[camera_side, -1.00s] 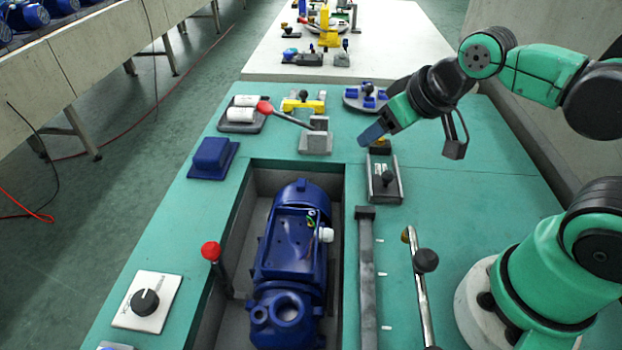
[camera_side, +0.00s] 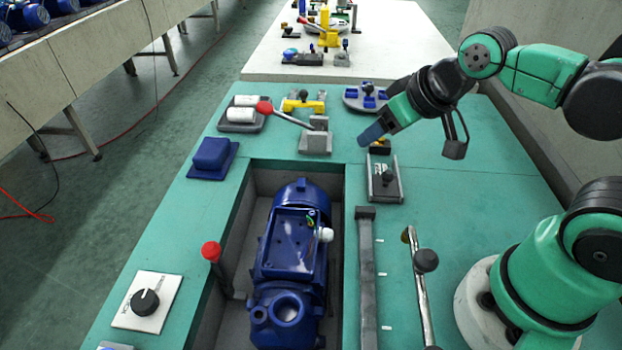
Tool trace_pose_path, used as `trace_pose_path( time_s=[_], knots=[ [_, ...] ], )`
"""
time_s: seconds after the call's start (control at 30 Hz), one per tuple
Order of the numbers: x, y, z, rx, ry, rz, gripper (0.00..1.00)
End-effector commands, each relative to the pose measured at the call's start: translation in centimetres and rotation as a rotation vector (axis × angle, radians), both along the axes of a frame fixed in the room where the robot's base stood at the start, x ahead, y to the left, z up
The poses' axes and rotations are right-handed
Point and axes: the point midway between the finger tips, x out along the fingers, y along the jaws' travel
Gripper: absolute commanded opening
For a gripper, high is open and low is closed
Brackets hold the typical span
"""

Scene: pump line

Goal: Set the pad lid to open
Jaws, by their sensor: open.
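A blue box-like piece (camera_side: 211,154) on a flat dark blue base sits at the left of the green bench; it looks like the pad with its lid down, though no hinge can be made out. My gripper (camera_side: 371,135) is well to the right of it, above the bench near a small yellow and black part. Its blue end points down and left and touches nothing that I can see. It is open and appears empty; the gap between the fingers is hard to see from this side.
A lever with a red knob (camera_side: 264,107) reaches left from a grey block between my gripper and the blue piece. White rolls (camera_side: 242,108) lie behind the blue piece. A blue pump (camera_side: 292,250) fills the recess in front. A red-knobbed lever (camera_side: 211,252) stands at the recess's left edge.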

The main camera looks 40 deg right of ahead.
Motion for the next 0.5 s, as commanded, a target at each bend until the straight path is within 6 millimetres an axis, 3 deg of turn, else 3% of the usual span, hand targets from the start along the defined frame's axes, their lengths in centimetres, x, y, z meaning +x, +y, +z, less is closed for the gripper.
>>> trace_pose_path(
  time_s=[0.07, 0.1, 0.27, 0.5],
  knots=[
    [0.0, 0.0, 0.0, 0.000, 0.000, 0.000, 0.53],
    [0.0, 0.0, 0.0, 0.000, 0.000, 0.000, 0.61],
    [0.2, -0.5, -0.3, -0.008, 0.053, -0.004, 0.62],
    [0.7, -2.8, -2.7, -0.026, 0.336, -0.014, 0.62]
  ],
)
